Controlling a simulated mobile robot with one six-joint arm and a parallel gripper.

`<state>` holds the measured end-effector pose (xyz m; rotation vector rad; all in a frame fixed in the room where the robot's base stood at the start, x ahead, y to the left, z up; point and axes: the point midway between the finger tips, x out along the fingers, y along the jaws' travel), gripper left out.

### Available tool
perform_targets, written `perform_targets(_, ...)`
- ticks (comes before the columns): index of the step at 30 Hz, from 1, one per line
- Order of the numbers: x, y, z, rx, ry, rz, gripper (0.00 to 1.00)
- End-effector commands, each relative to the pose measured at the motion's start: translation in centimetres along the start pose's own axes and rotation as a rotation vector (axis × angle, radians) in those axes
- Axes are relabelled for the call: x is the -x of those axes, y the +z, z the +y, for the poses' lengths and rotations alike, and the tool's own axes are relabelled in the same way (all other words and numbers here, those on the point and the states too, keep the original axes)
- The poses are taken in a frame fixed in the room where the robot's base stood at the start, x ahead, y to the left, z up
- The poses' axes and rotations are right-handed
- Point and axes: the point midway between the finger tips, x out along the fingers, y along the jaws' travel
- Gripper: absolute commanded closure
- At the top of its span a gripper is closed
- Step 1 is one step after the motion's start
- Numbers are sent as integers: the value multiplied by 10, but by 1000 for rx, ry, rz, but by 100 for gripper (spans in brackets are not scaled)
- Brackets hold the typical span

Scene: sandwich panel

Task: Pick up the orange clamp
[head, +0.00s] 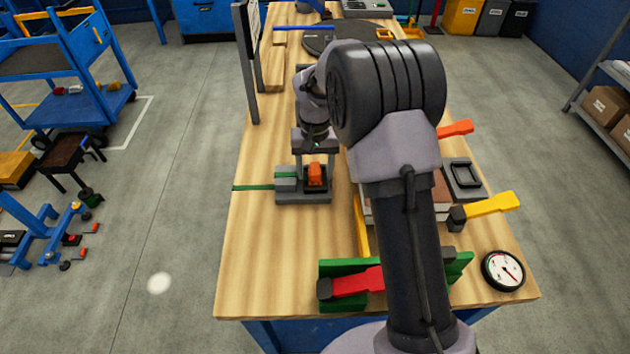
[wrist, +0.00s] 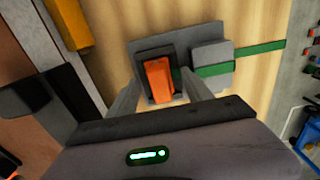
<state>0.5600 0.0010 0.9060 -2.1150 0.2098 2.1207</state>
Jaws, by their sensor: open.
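An orange piece (head: 315,174) sits upright in a dark holder on a grey base plate (head: 290,199), left of the panel stack. It also shows in the wrist view (wrist: 159,83); its shape there is a short block, and I cannot tell if it is a clamp handle. My gripper (head: 316,160) is open just above it. In the wrist view the fingers of my gripper (wrist: 162,92) stand on either side of it, with gaps. Another orange-red handle (head: 456,129) sticks out right of my arm, its body hidden.
A grey block with a green bar (head: 252,187) sits beside the orange piece on the same plate. A yellow-handled clamp (head: 490,204), a dark tray (head: 463,175), a gauge (head: 503,270) and a red handle (head: 355,283) lie around. The wooden tabletop (head: 260,260) is clear at front left.

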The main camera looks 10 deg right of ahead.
Motion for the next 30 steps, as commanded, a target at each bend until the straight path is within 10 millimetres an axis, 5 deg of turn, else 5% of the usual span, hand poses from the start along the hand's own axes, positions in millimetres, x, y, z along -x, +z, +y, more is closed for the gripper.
perform_targets(5,-1,0,0,1,0,2,42)
perform_targets(15,0,0,0,1,0,2,100)
perform_targets(23,4,0,0,1,-1,3,100)
perform_targets(30,67,-1,0,1,-1,5,100)
